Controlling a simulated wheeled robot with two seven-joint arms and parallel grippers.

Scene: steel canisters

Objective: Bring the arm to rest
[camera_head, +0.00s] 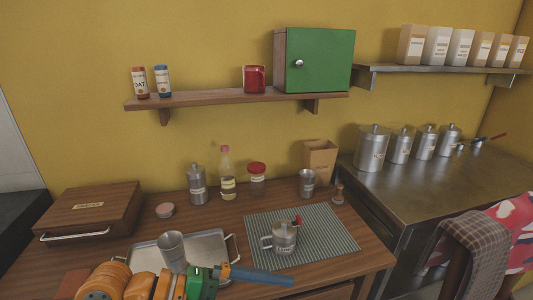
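My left arm comes in along the bottom edge, with orange links, a green section and a blue end part that I take for the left gripper (260,276). It points right, in front of the metal tray and the ribbed mat in this view. I see nothing held in it, but its fingers show edge-on and I cannot tell whether they are open or shut. My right gripper is not in view. Several lidded steel canisters (371,150) stand in a row on the metal counter at the right, away from the arm.
A metal tray (215,245) with a steel cup (172,250) lies close to the arm. A lidded steel pot (284,238) stands on the ribbed mat (325,227). A wooden case (92,208) is at the left. A shelf (210,98) bears a green cabinet (322,60).

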